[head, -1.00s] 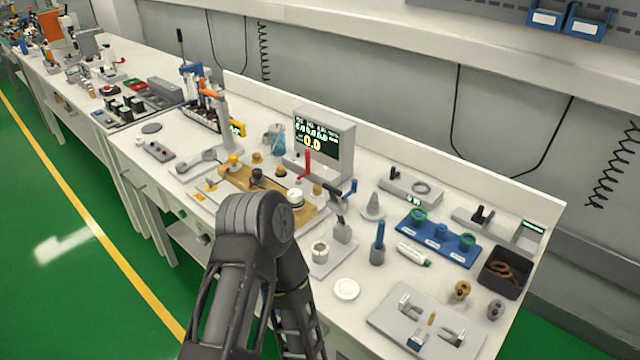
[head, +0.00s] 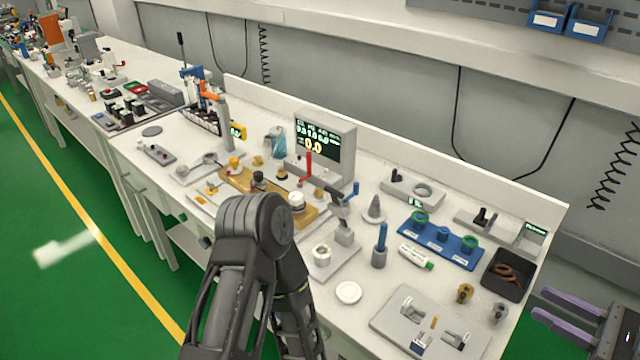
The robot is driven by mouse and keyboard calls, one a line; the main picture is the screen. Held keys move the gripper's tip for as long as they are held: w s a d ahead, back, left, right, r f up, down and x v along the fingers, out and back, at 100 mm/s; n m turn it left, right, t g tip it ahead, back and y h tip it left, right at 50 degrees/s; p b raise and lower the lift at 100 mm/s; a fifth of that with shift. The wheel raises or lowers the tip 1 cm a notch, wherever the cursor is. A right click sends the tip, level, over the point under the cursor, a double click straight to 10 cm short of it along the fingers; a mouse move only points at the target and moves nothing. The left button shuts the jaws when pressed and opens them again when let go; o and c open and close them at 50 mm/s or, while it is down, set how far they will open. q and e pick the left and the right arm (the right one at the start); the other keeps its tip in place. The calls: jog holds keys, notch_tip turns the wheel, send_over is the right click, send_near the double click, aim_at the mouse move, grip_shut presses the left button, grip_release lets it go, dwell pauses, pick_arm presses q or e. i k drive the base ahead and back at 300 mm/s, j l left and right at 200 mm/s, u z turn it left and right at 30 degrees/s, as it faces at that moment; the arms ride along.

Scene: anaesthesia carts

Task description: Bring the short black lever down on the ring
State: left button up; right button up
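A pale ring (head: 321,254) sits on a light base plate (head: 345,262) near the bench's front middle. Beside it a grey post (head: 345,236) carries a clamp with a dark lever (head: 333,196) and a blue-tipped handle; the lever is raised, apart from the ring. Farther back, a grey box (head: 403,194) has a short black upright piece (head: 397,175) beside a flat grey ring (head: 423,190). I cannot tell for certain which pair the task names. My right gripper (head: 542,303) is open and empty at the lower right, beyond the bench's right end. My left gripper is not visible.
My dark arm links cover the bench's front at lower centre. A blue rack (head: 438,248), a black bin (head: 508,274) and a grey fixture plate (head: 389,320) stand between the clamp and my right gripper. A white disc (head: 348,293) lies before the clamp. A display (head: 326,146) stands behind.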

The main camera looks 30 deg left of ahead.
aim_at(335, 207)
jog(key=i+j, duration=0.1)
jog(key=j, duration=0.45)
jog(key=i+j, duration=0.1)
jog(key=j, duration=0.95)
jog(key=i+j, duration=0.15)
jog(key=j, duration=0.4)
